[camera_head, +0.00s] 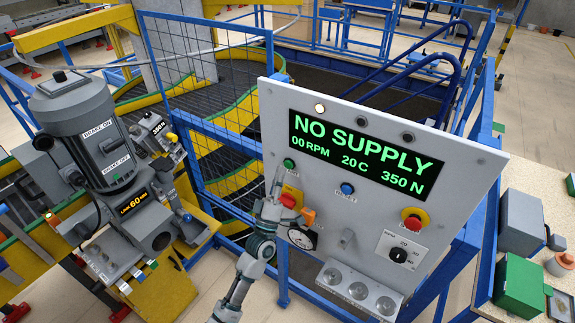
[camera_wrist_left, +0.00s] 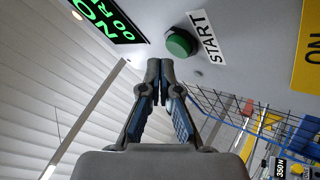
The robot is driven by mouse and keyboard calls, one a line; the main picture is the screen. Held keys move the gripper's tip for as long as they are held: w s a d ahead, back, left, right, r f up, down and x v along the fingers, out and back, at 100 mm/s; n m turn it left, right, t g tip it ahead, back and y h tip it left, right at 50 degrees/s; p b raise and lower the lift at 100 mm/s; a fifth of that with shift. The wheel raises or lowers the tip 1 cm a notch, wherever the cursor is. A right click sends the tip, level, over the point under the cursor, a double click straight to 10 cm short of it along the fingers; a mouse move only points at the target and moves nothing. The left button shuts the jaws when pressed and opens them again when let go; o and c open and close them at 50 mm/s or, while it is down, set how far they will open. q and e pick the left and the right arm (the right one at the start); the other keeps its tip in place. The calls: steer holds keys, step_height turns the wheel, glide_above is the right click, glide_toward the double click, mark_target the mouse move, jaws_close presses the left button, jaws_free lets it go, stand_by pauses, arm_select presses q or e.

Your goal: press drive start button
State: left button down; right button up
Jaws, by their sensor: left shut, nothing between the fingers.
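The grey control panel (camera_head: 375,215) faces me, with a display (camera_head: 362,155) reading NO SUPPLY, 00 RPM, 20 C, 350 N. The green start button (camera_head: 289,163) is at the display's lower left. It shows large in the left wrist view (camera_wrist_left: 181,43), beside its START label (camera_wrist_left: 205,37). My left gripper (camera_head: 277,181) is shut and empty, its fingers pointing up just below the green button. In the left wrist view its closed fingertips (camera_wrist_left: 160,66) lie just below and left of the button, and contact is not evident. My right gripper is out of view.
The panel also has a blue reset button (camera_head: 347,189), a red emergency knob (camera_head: 413,220), a black rotary selector (camera_head: 398,255) and a dial gauge (camera_head: 301,236). An orange-handled control (camera_head: 307,216) is close to my left gripper. A grey motor unit (camera_head: 85,130) stands left, with blue fencing between.

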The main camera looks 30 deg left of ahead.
arm_select(q)
steer(key=s+p, duration=0.1)
steer(key=s, duration=0.4)
steer(key=shift+a, duration=0.2)
stand_by(0.3)
stand_by(0.8)
